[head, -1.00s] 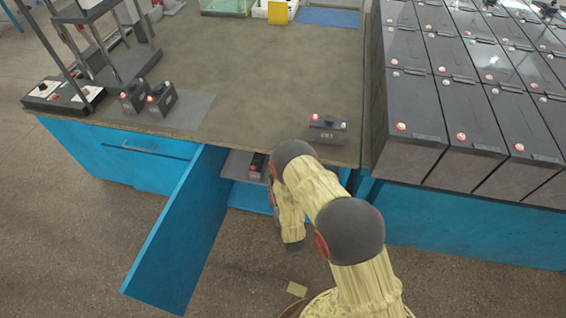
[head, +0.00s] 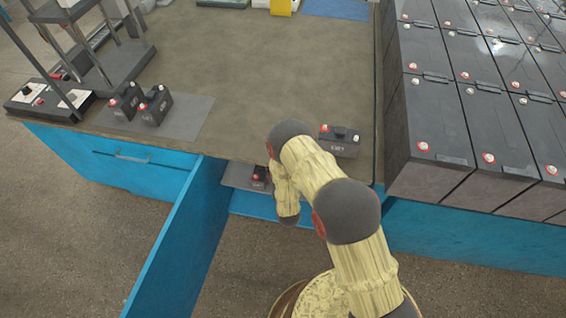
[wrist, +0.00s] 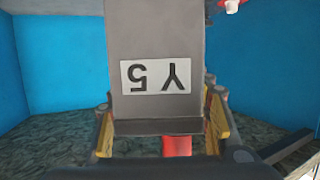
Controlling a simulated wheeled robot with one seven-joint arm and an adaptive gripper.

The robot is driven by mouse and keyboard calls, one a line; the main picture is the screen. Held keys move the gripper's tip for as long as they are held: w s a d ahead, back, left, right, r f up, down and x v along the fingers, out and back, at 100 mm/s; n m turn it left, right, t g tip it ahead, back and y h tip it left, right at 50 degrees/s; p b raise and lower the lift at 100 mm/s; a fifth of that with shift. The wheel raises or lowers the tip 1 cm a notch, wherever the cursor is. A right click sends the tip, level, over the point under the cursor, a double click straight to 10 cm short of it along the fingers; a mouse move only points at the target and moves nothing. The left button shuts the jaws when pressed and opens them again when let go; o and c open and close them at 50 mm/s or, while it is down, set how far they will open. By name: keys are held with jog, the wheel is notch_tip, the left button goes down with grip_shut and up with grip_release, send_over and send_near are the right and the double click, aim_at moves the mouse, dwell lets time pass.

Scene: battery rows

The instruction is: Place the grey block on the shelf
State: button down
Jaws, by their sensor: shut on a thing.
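The grey block (wrist: 155,35) fills the upper middle of the wrist view, with a white label reading "Y5" upside down. My gripper (wrist: 160,122) is shut on it, with yellow-padded fingers on both sides of its near end. In the head view my gripper and the block are hidden behind my arm, which reaches down by the open blue cabinet. The grey shelf (head: 237,176) shows as a strip inside the cabinet under the bench top. A small dark battery (head: 260,178) with a red terminal stands on it.
The open blue door (head: 180,245) juts out left of my arm. A battery (head: 338,141) stands on the bench top (head: 270,70) above the cabinet. Rows of large batteries (head: 470,90) fill the right. Blue walls (wrist: 55,60) flank the block in the wrist view.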

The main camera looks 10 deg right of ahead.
jog(key=w+d+f+b, duration=0.1)
jog(key=d+f+b, duration=0.1)
jog(key=d+f, duration=0.2)
jog(key=w+d+f+b, duration=0.1)
jog(key=d+f+b, duration=0.2)
jog(key=d+f, duration=0.1)
jog(key=w+d+f+b, duration=0.1)
jog(key=d+f+b, duration=0.1)
jog(key=d+f, duration=0.2)
jog(key=shift+w+d+f, duration=0.15)
jog(key=shift+d+f, duration=0.2)
jog(key=shift+d, duration=0.3)
jog(key=shift+r, duration=0.1)
jog(key=c, duration=0.9)
grip_release()
jog(key=shift+f, duration=0.25)
